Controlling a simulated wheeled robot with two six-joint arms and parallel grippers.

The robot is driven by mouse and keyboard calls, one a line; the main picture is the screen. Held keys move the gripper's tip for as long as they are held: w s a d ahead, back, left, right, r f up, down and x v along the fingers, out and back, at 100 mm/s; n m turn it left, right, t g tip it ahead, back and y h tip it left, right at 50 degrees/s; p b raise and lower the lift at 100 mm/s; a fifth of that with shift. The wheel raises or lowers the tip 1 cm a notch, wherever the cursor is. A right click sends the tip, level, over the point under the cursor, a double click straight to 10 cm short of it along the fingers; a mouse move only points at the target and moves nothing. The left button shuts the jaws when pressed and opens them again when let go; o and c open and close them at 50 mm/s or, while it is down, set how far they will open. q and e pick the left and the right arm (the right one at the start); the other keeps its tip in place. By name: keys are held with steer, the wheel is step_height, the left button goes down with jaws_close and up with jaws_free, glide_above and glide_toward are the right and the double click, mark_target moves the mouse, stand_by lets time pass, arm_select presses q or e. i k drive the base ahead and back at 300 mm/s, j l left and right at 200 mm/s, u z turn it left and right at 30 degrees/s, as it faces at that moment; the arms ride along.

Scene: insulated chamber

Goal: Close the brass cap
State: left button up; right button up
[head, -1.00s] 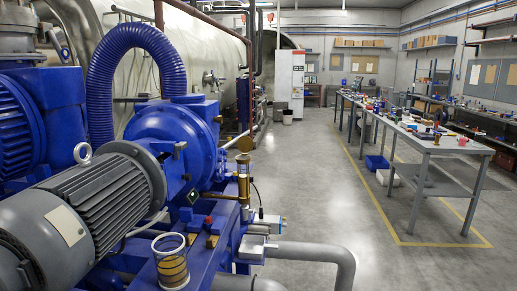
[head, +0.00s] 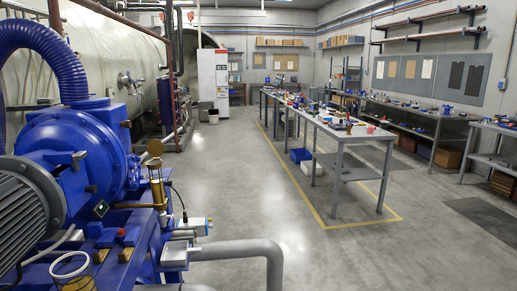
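In the head view, a slim upright brass cylinder (head: 159,192) stands on the blue machine at the lower left. A round brass cap (head: 155,148) shows at its top, tilted up above a brass rim (head: 154,163). The cap looks raised from the rim, but it is small and its hinge cannot be made out. Neither of my grippers is in view.
A blue pump with a grey motor (head: 25,210) fills the left. A grey pipe (head: 240,250) bends down in front. The grey floor (head: 260,190) is clear up to a long workbench (head: 345,135). A white cabinet (head: 213,78) stands at the back.

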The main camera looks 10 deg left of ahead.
mark_target(155, 148)
steer(key=i+l+z, duration=0.45)
steer(key=i, duration=0.4)
steer(key=i+z, duration=0.45)
steer(key=i, duration=0.35)
steer(key=i+j+u, duration=0.1)
steer(key=i+u, duration=0.15)
steer(key=i, duration=0.25)
steer(key=i+u, duration=0.2)
steer(key=i, duration=0.25)
steer(key=i+l+u, duration=0.1)
steer(key=i+u, duration=0.15)
steer(key=i, duration=0.25)
steer(key=i+l+u, duration=0.2)
steer(key=i, duration=0.3)
steer(key=i+l+u, duration=0.25)
steer(key=i, duration=0.2)
steer(key=i+j+u, duration=0.1)
steer(key=i+u, duration=0.45)
steer(key=u, duration=0.3)
steer(key=i+l+u, duration=0.15)
steer(key=i+u, duration=0.25)
steer(key=i+l+u, duration=0.15)
steer(key=u, duration=2.35)
steer(key=k+l+u, duration=0.2)
steer(key=l+u, duration=0.2)
steer(key=l, duration=0.35)
steer(key=k+l+u, duration=0.2)
steer(key=l, duration=0.4)
steer(key=i, duration=0.1)
